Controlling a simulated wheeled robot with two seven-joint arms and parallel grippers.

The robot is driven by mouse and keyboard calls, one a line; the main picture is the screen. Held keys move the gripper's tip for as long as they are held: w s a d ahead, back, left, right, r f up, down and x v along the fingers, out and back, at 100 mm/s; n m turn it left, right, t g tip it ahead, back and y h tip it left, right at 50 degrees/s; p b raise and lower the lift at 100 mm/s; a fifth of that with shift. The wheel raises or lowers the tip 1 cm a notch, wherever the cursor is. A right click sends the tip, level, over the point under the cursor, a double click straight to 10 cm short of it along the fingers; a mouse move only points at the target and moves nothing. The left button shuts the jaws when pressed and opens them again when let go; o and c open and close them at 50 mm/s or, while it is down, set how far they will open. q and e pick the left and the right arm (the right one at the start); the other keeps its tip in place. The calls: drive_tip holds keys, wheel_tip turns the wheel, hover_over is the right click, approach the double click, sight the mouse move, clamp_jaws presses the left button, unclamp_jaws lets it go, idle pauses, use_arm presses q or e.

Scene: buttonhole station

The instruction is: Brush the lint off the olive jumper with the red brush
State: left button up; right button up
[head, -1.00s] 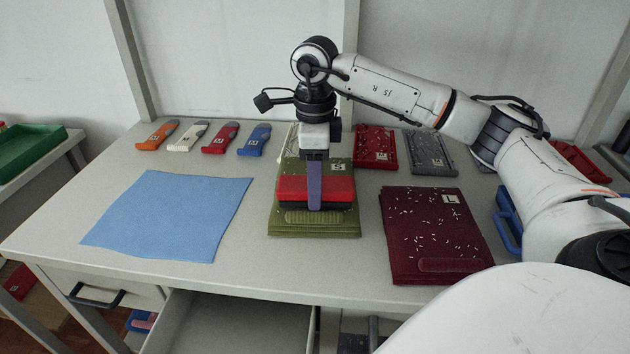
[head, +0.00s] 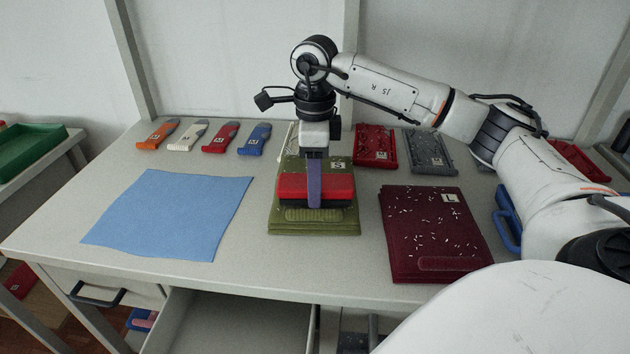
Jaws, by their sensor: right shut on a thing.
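The olive jumper (head: 315,228) lies folded near the middle of the table, with a white tag at its upper right. A few pale specks show on its far part; the middle is hidden. The red brush (head: 290,188) has a red body and a dark underside. It is on or just above the jumper, lying crosswise; I cannot tell if it touches. My right gripper (head: 315,200) points down and is shut on the red brush, one purple finger showing in front of it. My left gripper is not in view.
A maroon jumper (head: 430,250) covered in white lint lies to the right. A blue cloth (head: 165,215) lies to the left. Several coloured tools, including an orange one (head: 158,134), line the back left. A drawer (head: 235,320) stands open below.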

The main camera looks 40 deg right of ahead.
drive_tip(key=shift+w+d+f+p, duration=0.1)
drive_tip(key=shift+w+d+p, duration=0.4)
drive_tip(key=shift+w+d, duration=1.1)
drive_tip(key=shift+d, duration=0.1)
drive_tip(key=shift+w+d+r+p, duration=0.15)
drive_tip(key=shift+w+d+p, duration=0.75)
drive_tip(key=shift+w+d, duration=0.35)
drive_tip(key=shift+w+d+r+p, duration=0.15)
drive_tip(key=shift+w+d+p, duration=0.7)
drive_tip(key=shift+w+d, duration=0.4)
drive_tip(key=shift+w+d+p, duration=0.35)
drive_tip(key=shift+w+d, duration=0.6)
drive_tip(key=shift+d, duration=0.05)
drive_tip(key=shift+w+d, duration=0.75)
drive_tip(key=shift+d, duration=0.05)
drive_tip(key=shift+s+a+r, duration=0.1)
drive_tip(key=shift+s+a, duration=0.15)
drive_tip(key=shift+s, duration=0.05)
drive_tip(key=shift+s+a+p, duration=0.45)
drive_tip(key=shift+s+p, duration=0.05)
drive_tip(key=shift+s+a+r, duration=0.1)
drive_tip(key=shift+s+a, duration=5.05)
drive_tip(key=shift+a, duration=0.2)
drive_tip(key=shift+w+d+r, duration=0.15)
drive_tip(key=shift+w+d, duration=2.9)
drive_tip(key=shift+d, duration=0.05)
